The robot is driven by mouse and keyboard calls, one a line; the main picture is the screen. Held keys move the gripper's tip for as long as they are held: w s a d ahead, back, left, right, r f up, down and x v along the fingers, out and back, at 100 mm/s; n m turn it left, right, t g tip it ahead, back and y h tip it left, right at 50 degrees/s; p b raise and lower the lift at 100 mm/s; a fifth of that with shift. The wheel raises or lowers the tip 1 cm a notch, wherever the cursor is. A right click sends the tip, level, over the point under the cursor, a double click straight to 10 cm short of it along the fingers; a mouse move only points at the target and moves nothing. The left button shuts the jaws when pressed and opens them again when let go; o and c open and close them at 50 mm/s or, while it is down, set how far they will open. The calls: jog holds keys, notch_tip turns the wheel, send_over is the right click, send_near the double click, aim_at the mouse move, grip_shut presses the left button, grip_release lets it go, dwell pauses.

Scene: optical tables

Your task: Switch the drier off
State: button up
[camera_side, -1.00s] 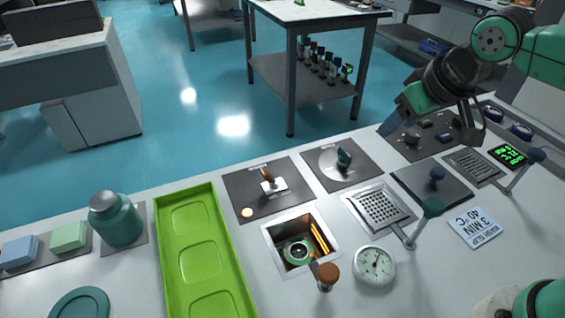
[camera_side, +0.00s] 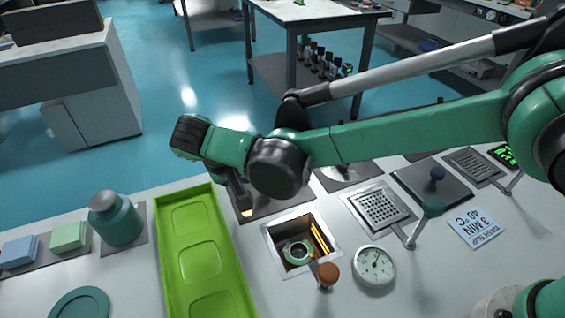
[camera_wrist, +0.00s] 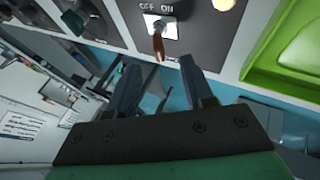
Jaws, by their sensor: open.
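The switch has a brown lever (camera_wrist: 158,46) on a white plate (camera_wrist: 170,27), marked OFF on the left and ON on the right in the wrist view. I cannot tell clearly which way the lever leans. A round lamp (camera_wrist: 222,4) beside it glows warm yellow; it also shows in the side view (camera_side: 247,213). The square drier well (camera_side: 272,240) has glowing orange bars inside and a round green-rimmed item. My gripper (camera_wrist: 162,84) is open and empty, fingers apart, with the lever just beyond the gap. My arm hides the switch in the side view.
A bright green tray (camera_side: 170,240) lies left of the switch panel. A brown-topped knob (camera_side: 328,274) and a dial gauge (camera_side: 374,266) stand in front of the well. A teal jar (camera_side: 115,218) is farther left. A perforated plate (camera_side: 378,207) lies right.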

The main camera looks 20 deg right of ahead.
jog(key=shift+x, duration=2.15)
grip_shut()
